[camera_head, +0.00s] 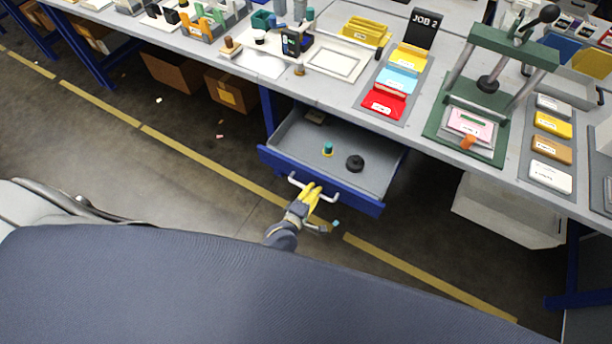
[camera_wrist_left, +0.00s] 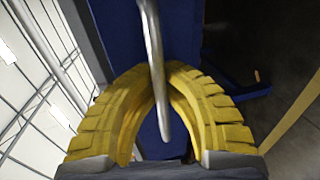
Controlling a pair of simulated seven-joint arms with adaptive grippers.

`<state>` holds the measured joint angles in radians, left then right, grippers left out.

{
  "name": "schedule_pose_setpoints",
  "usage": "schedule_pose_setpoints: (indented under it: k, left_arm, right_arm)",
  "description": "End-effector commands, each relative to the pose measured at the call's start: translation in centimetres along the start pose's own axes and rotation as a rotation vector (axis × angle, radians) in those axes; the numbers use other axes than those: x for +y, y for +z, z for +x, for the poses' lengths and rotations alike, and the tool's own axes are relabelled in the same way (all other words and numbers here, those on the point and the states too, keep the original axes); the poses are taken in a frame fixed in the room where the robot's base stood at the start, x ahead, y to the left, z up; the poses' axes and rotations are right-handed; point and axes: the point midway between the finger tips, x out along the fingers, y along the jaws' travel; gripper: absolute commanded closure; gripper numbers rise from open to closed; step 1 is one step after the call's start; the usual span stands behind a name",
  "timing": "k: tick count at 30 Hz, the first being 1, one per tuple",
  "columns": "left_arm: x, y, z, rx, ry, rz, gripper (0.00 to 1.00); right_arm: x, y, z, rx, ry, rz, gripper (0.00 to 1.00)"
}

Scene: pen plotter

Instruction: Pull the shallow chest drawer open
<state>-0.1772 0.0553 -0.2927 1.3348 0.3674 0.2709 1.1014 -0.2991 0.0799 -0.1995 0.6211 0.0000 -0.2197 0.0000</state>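The shallow drawer (camera_head: 362,203) has a blue front and a grey tray, and it stands well out from under the bench. Its pale bar handle (camera_head: 294,178) is on the front; the bar also crosses the left wrist view (camera_wrist_left: 153,50). My left gripper (camera_head: 313,191) is at the handle, its yellow fingers on the bar. In the left wrist view the fingertips (camera_wrist_left: 163,72) come together with the bar between them. The fingers hide part of the handle in the head view. My right gripper is not in view.
In the drawer are a small green-and-yellow piece (camera_head: 328,149) and a black round piece (camera_head: 355,163). The bench top (camera_head: 330,95) above holds a green press (camera_head: 490,95), colored cards and trays. Cardboard boxes (camera_head: 232,92) are under the bench. The floor before the drawer shows a yellow line.

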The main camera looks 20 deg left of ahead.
Motion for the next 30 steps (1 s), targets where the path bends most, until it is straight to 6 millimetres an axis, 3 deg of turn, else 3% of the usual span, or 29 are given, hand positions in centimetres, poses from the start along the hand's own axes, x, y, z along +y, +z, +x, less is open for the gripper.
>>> schedule_pose_setpoints:
  k: [3,12,22,30]
  left_arm:
    - [0.2,0.8,-0.5,-0.017,0.007,0.004,0.98]
    - [0.1,0.7,-0.5,-0.015,0.005,0.003,0.66]
    - [0.0,0.6,-1.0,-0.014,0.003,0.003,0.66]
    - [-0.1,0.6,-4.9,-0.015,0.003,0.002,0.66]
  right_arm:
    - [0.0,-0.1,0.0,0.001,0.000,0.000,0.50]
    - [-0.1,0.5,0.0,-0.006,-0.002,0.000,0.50]
    - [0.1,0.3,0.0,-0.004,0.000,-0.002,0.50]
    - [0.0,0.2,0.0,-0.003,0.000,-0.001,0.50]
